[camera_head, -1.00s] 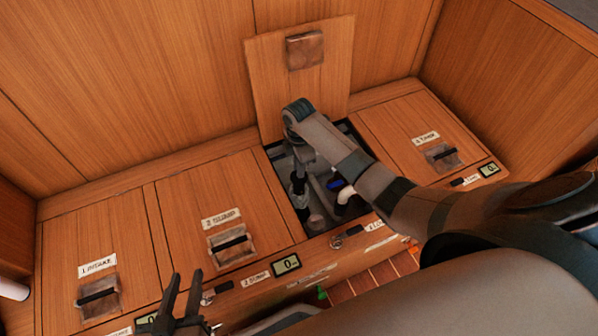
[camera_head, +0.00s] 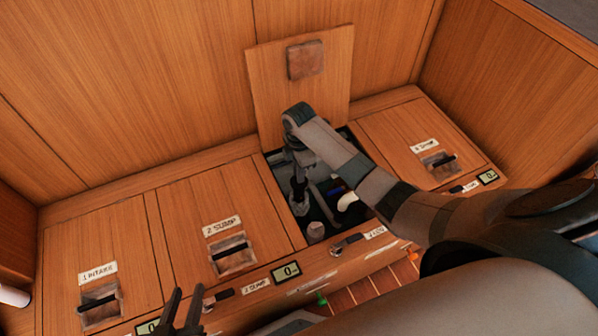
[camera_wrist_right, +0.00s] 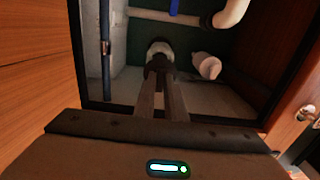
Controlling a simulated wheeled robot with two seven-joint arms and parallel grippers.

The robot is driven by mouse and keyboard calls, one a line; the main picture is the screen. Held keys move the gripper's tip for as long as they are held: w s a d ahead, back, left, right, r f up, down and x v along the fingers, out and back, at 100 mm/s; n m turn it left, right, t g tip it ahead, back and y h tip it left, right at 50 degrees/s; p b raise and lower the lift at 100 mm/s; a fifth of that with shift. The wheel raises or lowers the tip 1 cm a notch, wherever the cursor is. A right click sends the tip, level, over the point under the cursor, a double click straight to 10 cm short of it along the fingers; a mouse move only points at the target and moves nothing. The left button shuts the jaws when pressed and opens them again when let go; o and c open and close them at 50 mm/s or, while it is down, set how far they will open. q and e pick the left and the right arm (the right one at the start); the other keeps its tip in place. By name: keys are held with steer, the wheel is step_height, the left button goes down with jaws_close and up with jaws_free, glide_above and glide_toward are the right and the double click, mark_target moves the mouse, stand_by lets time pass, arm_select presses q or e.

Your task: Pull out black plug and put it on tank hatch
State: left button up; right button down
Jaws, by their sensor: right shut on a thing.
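My right gripper (camera_head: 300,200) reaches down into the open compartment (camera_head: 325,240). It also shows in the right wrist view (camera_wrist_right: 160,75), shut on a dark piece that looks like the black plug (camera_wrist_right: 160,67). The plug is mostly hidden by the fingers. A pale round fitting (camera_wrist_right: 160,48) is right at the fingertips; I cannot tell whether the plug is still seated in it. A closed hatch (camera_head: 415,140) to the right has a label too small to read surely. My left gripper (camera_head: 185,305) is empty at the bottom left, with a gap between its fingers.
The open lid (camera_head: 322,90) stands upright behind the compartment. Inside are a white pipe elbow (camera_wrist_right: 232,12), a blue part (camera_wrist_right: 174,7) and a pale stub (camera_wrist_right: 207,66). Closed hatches labelled intake (camera_head: 98,300) and sump (camera_head: 230,252) are to the left. Displays line the front edge.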

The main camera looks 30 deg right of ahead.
arm_select(q)
steer(key=shift+r+p, duration=0.4)
steer(key=shift+r, duration=0.15)
arm_select(e)
steer(key=shift+r, duration=0.2)
